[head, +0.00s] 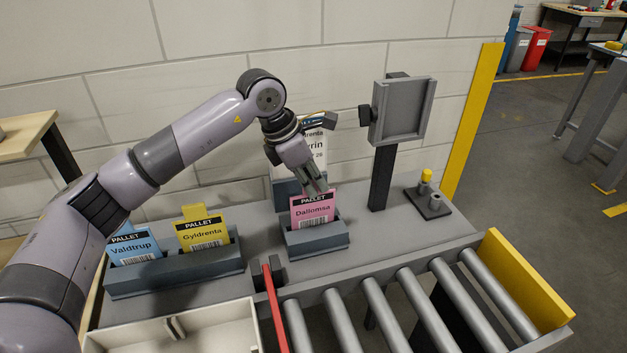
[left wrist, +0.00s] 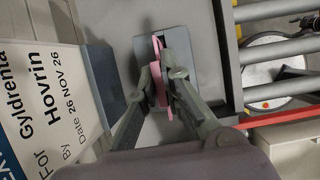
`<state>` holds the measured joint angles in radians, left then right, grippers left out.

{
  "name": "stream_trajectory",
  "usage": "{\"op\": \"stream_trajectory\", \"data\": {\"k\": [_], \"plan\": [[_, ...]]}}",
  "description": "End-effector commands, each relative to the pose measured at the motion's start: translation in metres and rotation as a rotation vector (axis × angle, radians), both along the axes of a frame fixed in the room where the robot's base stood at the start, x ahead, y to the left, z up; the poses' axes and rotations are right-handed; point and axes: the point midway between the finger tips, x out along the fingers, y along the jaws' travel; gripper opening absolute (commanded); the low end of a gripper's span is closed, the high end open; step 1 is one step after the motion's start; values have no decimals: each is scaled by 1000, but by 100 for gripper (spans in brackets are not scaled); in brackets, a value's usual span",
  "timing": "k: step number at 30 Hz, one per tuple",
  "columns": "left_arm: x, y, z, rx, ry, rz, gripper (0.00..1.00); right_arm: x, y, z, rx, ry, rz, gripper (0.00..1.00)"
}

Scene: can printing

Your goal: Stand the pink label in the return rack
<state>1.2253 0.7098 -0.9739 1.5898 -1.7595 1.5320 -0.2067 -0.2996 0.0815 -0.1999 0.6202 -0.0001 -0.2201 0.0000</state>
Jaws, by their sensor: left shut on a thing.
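The pink label (head: 313,208), marked PALLET Dalinmsa, is upright in a small grey rack (head: 318,243) in the middle of the grey table. My left gripper (head: 321,187) reaches down from above and is shut on the label's top. In the left wrist view the fingers (left wrist: 164,75) close around the thin pink label (left wrist: 160,92) above the small rack (left wrist: 202,72). The label's lower edge is hidden inside the rack, so I cannot tell whether it touches the bottom. My right gripper is not in view.
A longer grey rack (head: 175,273) at left holds a blue label (head: 132,247) and a yellow label (head: 203,232). A white sign (head: 315,150) stands behind my gripper. A grey frame on a post (head: 403,112) stands to the right. Rollers (head: 420,305) and a red bar (head: 275,310) lie in front.

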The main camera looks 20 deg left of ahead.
Motion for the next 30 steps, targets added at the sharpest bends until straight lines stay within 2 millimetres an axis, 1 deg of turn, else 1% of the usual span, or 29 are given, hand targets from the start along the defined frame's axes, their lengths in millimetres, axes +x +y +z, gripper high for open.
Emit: {"op": "stream_trajectory", "data": {"k": [8, 9, 19, 27, 30], "plan": [[0, 0, -1, 0, 0, 0, 0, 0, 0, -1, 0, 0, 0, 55], [0, 0, -1, 0, 0, 0, 8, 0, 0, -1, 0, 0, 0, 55], [0, 0, -1, 0, 0, 0, 30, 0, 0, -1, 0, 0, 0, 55], [0, 0, -1, 0, 0, 0, 31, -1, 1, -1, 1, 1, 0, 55], [0, 1, 2, 0, -1, 0, 31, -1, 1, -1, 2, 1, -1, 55]]}}
